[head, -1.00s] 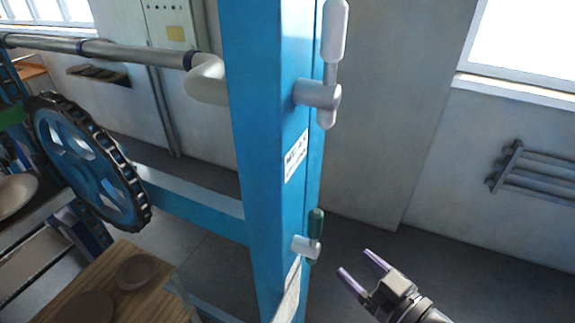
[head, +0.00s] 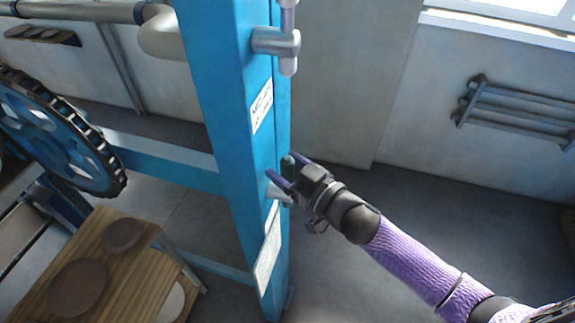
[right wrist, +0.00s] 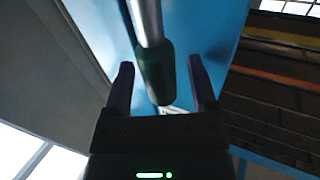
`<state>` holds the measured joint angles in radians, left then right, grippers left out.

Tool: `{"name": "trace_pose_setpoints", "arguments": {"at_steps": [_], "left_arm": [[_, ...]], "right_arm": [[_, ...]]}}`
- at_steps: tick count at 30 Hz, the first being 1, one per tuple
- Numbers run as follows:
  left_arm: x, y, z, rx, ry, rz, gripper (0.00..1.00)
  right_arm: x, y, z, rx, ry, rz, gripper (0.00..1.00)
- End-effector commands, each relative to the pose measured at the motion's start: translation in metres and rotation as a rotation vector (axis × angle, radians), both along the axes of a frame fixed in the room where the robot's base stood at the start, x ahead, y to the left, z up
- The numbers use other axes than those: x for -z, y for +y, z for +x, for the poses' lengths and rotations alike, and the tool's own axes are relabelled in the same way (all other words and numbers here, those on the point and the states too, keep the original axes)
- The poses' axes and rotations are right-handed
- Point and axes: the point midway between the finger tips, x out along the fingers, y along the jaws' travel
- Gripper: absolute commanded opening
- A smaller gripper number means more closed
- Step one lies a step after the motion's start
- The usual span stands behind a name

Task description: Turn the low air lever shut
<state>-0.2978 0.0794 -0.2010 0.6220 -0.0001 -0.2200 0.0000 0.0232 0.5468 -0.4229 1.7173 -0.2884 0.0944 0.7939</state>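The low air lever has a dark green grip (head: 288,165) and a pale metal pivot (head: 279,194) on the side of the blue post (head: 236,170). In the head view the grip stands upright, partly hidden by my right gripper (head: 283,168). In the right wrist view the green grip (right wrist: 155,72) lies between the two fingers of my right gripper (right wrist: 162,85). The fingers are apart, with a gap on each side of the grip. My left gripper is not in view.
A second, higher lever (head: 288,42) with a pale handle is on the same post. A wooden table (head: 130,275) with brown plates stands at lower left, near a blue toothed wheel (head: 55,130). A wall rack (head: 515,110) is at right. Floor right of the post is clear.

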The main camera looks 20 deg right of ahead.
Motion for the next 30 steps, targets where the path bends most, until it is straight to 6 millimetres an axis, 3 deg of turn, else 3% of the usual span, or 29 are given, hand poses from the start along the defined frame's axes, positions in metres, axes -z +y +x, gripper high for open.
{"name": "trace_pose_setpoints", "arguments": {"at_steps": [1, 2, 10, 30], "left_arm": [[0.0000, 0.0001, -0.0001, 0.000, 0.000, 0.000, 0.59], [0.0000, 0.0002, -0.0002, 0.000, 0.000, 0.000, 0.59], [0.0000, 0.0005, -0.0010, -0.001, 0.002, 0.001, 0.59], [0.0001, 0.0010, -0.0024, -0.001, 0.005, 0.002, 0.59]], "right_arm": [[0.0000, -0.0001, 0.0000, 0.000, 0.000, 0.000, 0.65], [0.0000, -0.0002, -0.0001, 0.000, 0.000, 0.000, 0.58], [0.0000, -0.0004, -0.0003, 0.000, 0.000, 0.000, 0.01], [0.0000, -0.0005, -0.0002, 0.001, 0.000, 0.000, 0.00]]}}
